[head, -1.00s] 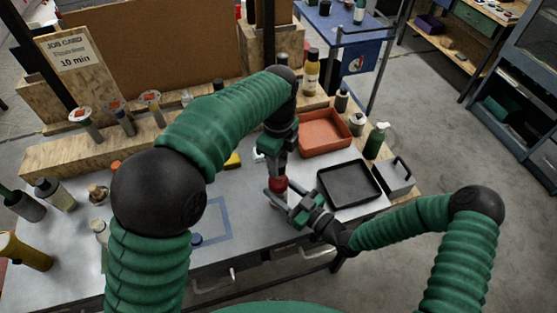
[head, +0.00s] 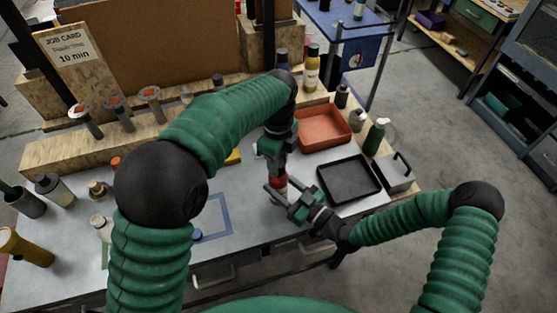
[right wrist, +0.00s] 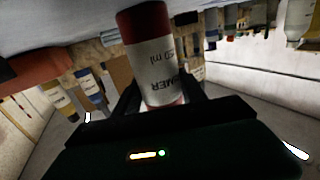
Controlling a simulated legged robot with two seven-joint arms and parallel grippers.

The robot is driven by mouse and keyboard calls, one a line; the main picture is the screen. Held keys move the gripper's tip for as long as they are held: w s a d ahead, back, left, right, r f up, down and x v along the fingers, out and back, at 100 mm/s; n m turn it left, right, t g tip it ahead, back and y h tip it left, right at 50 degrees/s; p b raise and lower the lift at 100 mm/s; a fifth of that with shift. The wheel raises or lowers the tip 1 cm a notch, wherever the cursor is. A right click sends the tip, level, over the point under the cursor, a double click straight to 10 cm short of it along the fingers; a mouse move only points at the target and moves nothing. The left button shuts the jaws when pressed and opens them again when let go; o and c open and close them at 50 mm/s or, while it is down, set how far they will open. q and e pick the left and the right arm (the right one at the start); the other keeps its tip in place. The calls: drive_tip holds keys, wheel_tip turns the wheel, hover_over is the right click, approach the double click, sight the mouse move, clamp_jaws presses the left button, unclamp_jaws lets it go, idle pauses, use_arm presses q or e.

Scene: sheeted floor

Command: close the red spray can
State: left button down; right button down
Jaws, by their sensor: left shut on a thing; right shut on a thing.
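The red spray can (head: 280,184) stands on the grey workbench in the head view, near its front edge. My right gripper (head: 284,200) is shut around its body from the right. In the right wrist view, the can (right wrist: 157,60) sits between the fingers and appears upside down, with a white label and red bands. My left gripper (head: 278,168) comes down from above and is shut at the top of the can. What it holds there, seemingly the cap, is mostly hidden by the fingers; I cannot tell how it is seated.
A black tray (head: 376,193) and a grey box (head: 397,177) lie to the right. An orange bin (head: 347,131) and a green bottle (head: 374,137) are behind them. Bottles stand at the left. A blue outlined area (head: 226,213) left of the can is mostly clear.

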use_arm(q)
drive_tip(key=shift+f, duration=0.45)
drive_tip(key=c, duration=0.9)
unclamp_jaws()
drive_tip(key=shift+r, duration=0.1)
wheel_tip(320, 180, up, 12)
use_arm(e)
drive_tip(key=c, duration=0.6)
unclamp_jaws()
use_arm(q)
drive_tip(key=shift+w+d, duration=0.1)
use_arm(e)
drive_tip(key=shift+o, duration=0.2)
